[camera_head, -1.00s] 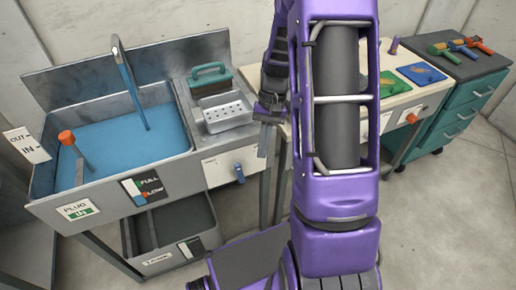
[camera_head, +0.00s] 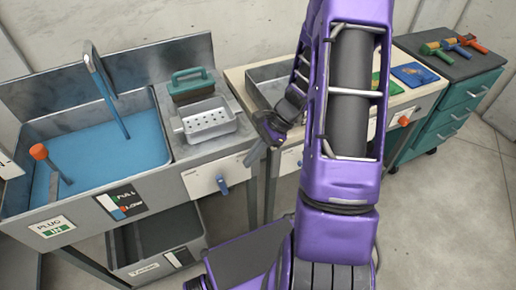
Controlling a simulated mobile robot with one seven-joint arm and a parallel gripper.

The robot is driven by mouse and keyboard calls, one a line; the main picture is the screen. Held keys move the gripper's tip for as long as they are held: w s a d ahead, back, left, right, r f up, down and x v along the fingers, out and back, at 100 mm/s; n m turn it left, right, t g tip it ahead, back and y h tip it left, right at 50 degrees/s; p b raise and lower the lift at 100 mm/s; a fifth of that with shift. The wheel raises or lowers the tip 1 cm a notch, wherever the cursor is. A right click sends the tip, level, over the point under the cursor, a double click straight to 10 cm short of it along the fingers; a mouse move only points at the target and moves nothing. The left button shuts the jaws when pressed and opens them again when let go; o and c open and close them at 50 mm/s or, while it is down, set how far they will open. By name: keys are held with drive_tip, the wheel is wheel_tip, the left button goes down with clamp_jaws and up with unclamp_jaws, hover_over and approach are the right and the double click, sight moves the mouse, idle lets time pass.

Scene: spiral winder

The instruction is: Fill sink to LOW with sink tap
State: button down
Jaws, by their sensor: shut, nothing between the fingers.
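The steel sink (camera_head: 190,150) stands at the left and holds blue water (camera_head: 85,165). The tap spout (camera_head: 92,58) arches over it, with a blue stream (camera_head: 112,105) running down into the water. A blue lever (camera_head: 222,186) hangs downward on a white front panel right of the basin. The level gauge (camera_head: 121,201), marked FULL and LOW, is on the sink front; its exact reading is too small to tell. The orange-topped plug handle (camera_head: 38,152) stands in the water above a PLUG IN label (camera_head: 51,227). My gripper (camera_head: 255,152) is shut and empty, right of and above the lever, apart from it.
A brush with a green handle (camera_head: 190,80) and a perforated tray (camera_head: 208,120) sit on the drainboard. A bench (camera_head: 240,80) with another basin stands to the right, partly behind my arm. A teal drawer cabinet (camera_head: 450,115) is farther right. Floor is clear at the right.

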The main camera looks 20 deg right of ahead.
sight(222, 185)
drive_tip(key=a+f, duration=0.1)
drive_tip(key=a, duration=0.1)
drive_tip(key=a+f, duration=0.1)
drive_tip(key=a, duration=0.1)
drive_tip(key=a+f, duration=0.1)
drive_tip(key=a, duration=0.1)
drive_tip(key=shift+r, duration=0.15)
idle(0.3)
drive_tip(key=shift+a+h+p, duration=0.2)
drive_tip(key=shift+h+p, duration=0.1)
drive_tip(key=shift+h, duration=0.3)
